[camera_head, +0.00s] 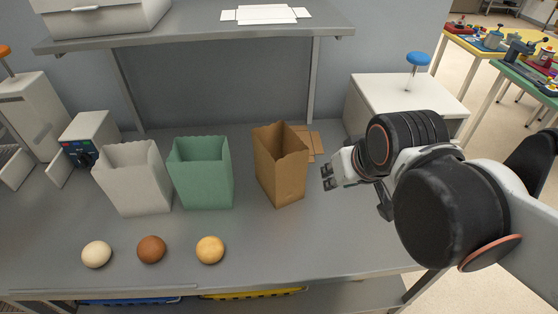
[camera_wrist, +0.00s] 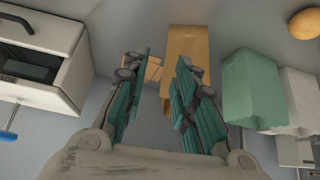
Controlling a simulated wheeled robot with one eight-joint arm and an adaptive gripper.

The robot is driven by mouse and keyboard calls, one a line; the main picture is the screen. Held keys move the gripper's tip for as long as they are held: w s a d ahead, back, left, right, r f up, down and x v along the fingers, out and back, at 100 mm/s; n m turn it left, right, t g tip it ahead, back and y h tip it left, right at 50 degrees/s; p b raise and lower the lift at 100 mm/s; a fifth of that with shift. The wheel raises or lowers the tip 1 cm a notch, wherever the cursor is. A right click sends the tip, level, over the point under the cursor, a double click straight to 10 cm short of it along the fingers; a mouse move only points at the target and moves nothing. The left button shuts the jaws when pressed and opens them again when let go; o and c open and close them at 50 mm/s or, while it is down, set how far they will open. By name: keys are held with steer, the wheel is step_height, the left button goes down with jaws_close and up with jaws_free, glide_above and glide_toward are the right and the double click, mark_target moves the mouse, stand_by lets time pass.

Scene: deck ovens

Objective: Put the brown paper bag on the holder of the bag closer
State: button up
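The brown paper bag (camera_head: 281,170) stands upright on the grey metal table, its jagged top open, right of the green bag. In the wrist view the brown bag (camera_wrist: 188,48) lies ahead, partly between and beyond the fingers. My gripper (camera_head: 327,178) is to the right of the bag, apart from it; the wrist view shows the gripper (camera_wrist: 158,72) open and empty. A small grey machine with a coloured control panel (camera_head: 90,137) stands at the left, with pale upright plates beside it. I cannot tell for certain which part is the bag closer's holder.
A green bag (camera_head: 202,172) and a white bag (camera_head: 135,180) stand left of the brown one. Several round buns (camera_head: 151,249) lie in front. Flat cardboard (camera_head: 316,144) lies behind the brown bag. A white box with a blue knob (camera_head: 405,98) stands right. A shelf (camera_head: 200,32) overhangs the back.

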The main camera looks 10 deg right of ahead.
steer(key=w+a+r+n+g+p, duration=0.1)
steer(key=w+a+r+n+p, duration=0.1)
steer(key=w+a+r+p, duration=0.35)
steer(key=n+g+y+p, duration=0.1)
steer(key=p, duration=0.7)
glide_toward(261, 159)
steer(key=b+x, duration=0.4)
steer(key=b, duration=0.1)
steer(key=shift+w+r+b, duration=0.1)
steer(key=shift+w+b, duration=0.1)
steer(key=shift+b, duration=0.15)
steer(key=shift+b+x, duration=1.55)
steer(key=shift+x, duration=1)
steer(key=shift+s+f+b, duration=0.15)
steer(key=shift+f+b, duration=0.1)
steer(key=shift+b, duration=0.05)
jaws_close()
